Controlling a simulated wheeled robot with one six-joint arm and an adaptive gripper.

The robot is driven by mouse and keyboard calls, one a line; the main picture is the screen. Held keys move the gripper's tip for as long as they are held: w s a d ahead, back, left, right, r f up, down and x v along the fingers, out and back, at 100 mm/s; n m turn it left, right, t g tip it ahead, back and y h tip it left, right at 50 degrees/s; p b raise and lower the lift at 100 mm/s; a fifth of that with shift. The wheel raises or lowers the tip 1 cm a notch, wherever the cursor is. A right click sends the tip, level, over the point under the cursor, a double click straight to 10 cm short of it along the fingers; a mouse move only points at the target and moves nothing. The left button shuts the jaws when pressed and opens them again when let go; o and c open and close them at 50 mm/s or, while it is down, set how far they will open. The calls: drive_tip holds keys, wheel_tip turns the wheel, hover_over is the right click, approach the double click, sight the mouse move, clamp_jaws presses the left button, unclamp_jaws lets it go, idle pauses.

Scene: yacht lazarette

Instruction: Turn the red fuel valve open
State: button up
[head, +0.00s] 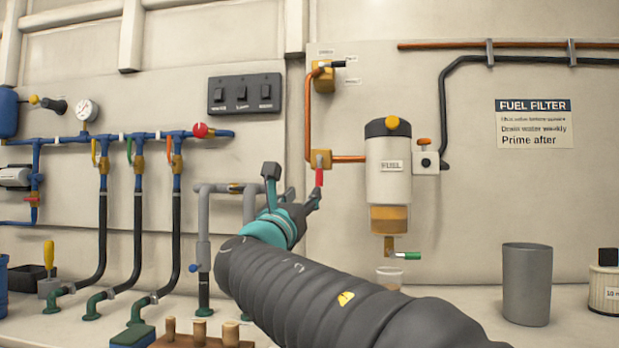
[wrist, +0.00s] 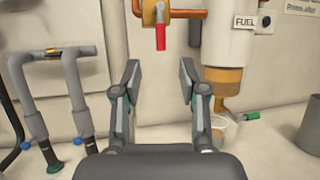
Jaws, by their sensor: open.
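The red fuel valve handle (head: 319,177) hangs straight down from a brass valve body (head: 321,159) on the copper pipe, left of the fuel filter (head: 388,165). In the wrist view the red handle (wrist: 160,38) is at the top centre, above and beyond the fingers. My gripper (head: 292,185) is open and empty, just left of and below the handle in the head view. In the wrist view my gripper (wrist: 158,78) has its two fingers spread apart, with bare wall between them. The handle looks clear of both fingers.
A black-handled valve (head: 323,77) sits higher on the copper pipe. A green-handled drain (head: 405,255) and a clear cup (head: 389,276) are under the filter. Grey pipes (head: 222,188) stand left of my gripper. A grey canister (head: 527,284) stands at right on the counter.

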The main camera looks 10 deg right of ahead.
sight(318, 178)
drive_tip(key=p+x, duration=0.2)
drive_tip(key=x, duration=1)
drive_tip(key=shift+f, duration=0.1)
clamp_jaws()
